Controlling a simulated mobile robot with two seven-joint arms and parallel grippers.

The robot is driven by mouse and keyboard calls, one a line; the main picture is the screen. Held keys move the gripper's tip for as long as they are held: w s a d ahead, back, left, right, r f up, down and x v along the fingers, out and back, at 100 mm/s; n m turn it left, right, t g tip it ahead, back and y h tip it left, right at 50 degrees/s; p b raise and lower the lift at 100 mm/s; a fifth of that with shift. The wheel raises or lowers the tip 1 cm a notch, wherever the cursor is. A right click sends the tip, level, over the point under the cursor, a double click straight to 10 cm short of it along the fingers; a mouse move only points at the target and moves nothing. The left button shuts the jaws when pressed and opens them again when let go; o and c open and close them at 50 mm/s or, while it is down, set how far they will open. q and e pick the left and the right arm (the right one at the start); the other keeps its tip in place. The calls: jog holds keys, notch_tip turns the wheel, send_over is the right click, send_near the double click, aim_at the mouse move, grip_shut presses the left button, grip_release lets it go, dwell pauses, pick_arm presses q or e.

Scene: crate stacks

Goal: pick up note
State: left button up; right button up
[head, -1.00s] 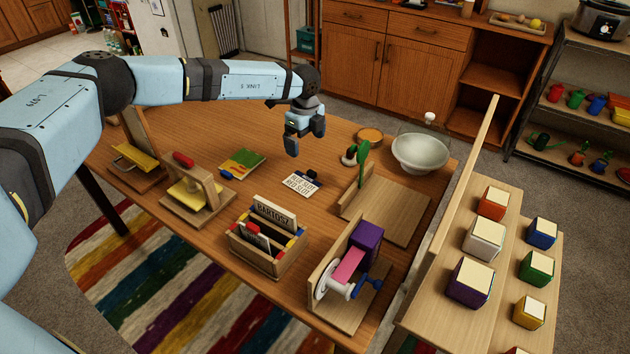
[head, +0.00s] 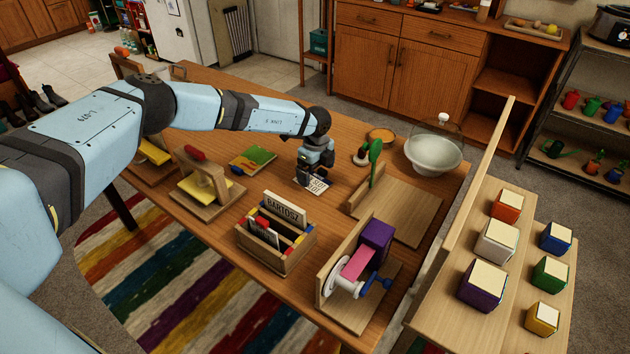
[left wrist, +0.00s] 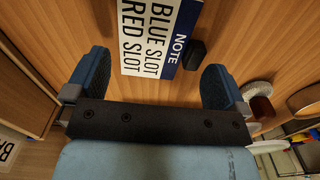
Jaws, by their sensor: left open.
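The note (head: 318,186) is a white card with a dark blue end lying on the wooden table. In the left wrist view the note (left wrist: 158,35) reads "NOTE", "BLUE SLOT" and "RED SLOT". A small black block (left wrist: 195,54) sits at its blue end. My left gripper (head: 307,180) is low over the note and hides part of it in the head view. In the left wrist view its two blue fingers (left wrist: 158,82) are spread wide, with the note lying ahead of and between them. Nothing is held. My right gripper does not show.
A wooden box with a "BARTOSZ" card (head: 285,208) stands in front of the note. A wooden board with an upright side (head: 400,214) and a green paddle (head: 375,152) are to the right. A white bowl (head: 433,154) stands at the back right.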

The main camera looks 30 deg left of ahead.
pick_arm(q)
notch_tip(320, 180, down, 2)
jog(key=shift+f, duration=0.1)
jog(key=c, duration=0.6)
jog(key=shift+o, duration=0.2)
